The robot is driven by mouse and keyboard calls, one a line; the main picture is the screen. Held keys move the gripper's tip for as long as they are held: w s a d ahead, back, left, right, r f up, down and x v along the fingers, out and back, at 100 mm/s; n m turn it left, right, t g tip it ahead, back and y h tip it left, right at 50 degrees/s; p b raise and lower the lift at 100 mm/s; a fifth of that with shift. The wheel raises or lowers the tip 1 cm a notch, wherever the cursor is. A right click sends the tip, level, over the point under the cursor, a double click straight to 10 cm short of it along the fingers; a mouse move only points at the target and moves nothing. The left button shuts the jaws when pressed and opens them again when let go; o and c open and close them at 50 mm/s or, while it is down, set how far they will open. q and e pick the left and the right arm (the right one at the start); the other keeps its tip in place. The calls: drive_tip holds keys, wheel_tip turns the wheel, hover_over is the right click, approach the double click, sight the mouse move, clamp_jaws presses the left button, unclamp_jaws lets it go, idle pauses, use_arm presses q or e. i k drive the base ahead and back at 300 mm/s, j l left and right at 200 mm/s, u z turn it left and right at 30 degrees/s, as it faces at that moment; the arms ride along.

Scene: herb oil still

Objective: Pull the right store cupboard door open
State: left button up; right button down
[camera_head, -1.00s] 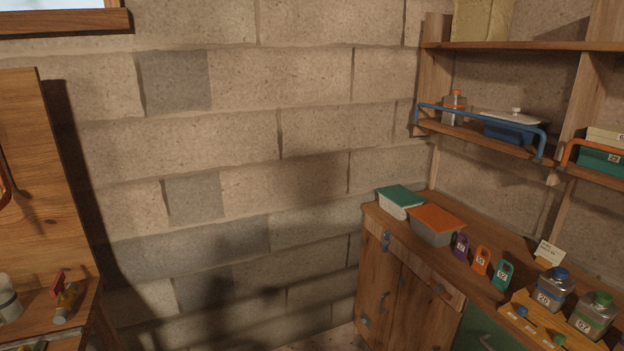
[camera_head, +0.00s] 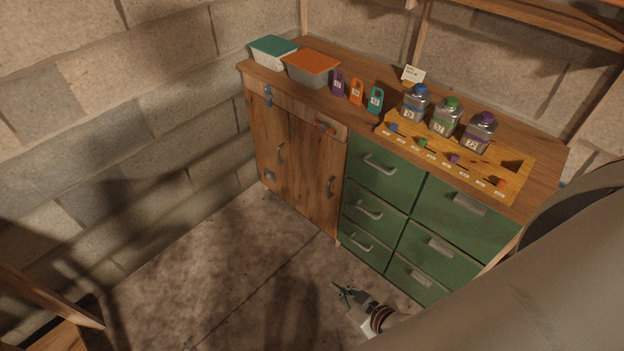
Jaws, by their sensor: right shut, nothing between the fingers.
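The store cupboard is the wooden left part of the counter unit, with two closed doors side by side. My right gripper (camera_head: 341,291) is at the bottom centre, low in front of the green drawers. It is shut and empty, apart from the door and its handle. My left gripper is out of view.
Green drawers (camera_head: 375,170) with grey handles stand right of the cupboard. Bins, small tags and several jars, one with a blue lid (camera_head: 417,95), stand on the wooden counter (camera_head: 348,122). The concrete floor (camera_head: 215,270) before the cupboard is clear. My right arm covers the lower right.

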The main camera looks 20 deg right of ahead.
sight(318, 159)
drive_tip(key=i+z, duration=0.1)
drive_tip(key=z, duration=0.7)
drive_tip(key=i+j+z, duration=0.1)
drive_tip(key=z, duration=0.3)
drive_tip(key=i+j+z, duration=0.1)
drive_tip(key=z, duration=0.3)
